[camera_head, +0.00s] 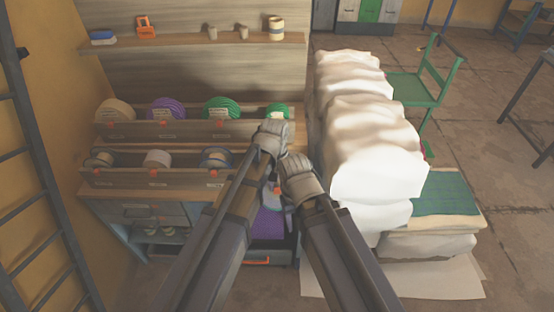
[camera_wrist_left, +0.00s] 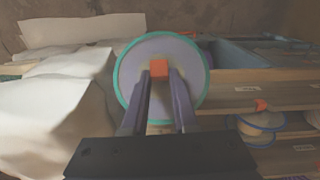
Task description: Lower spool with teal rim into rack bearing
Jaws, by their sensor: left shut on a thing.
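The spool with teal rim (camera_wrist_left: 185,101) has a pale grey face and an orange block at its centre. In the left wrist view my left gripper (camera_wrist_left: 160,82) is shut on that block, with the spool's face toward the camera. In the head view my left gripper (camera_head: 272,138) is over the right end of the rack (camera_head: 120,181); the spool is mostly hidden there by my arms, and so is the bearing below. I cannot tell whether the spool touches the rack. My right gripper (camera_head: 298,178) is close beside the left; its fingers are hidden.
The lower row holds several spools, including a blue-rimmed one (camera_head: 217,157). The upper row holds a purple spool (camera_head: 166,108) and a green spool (camera_head: 221,107). White sheet stacks (camera_head: 370,140) stand close on the right. A shelf (camera_head: 180,40) is behind.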

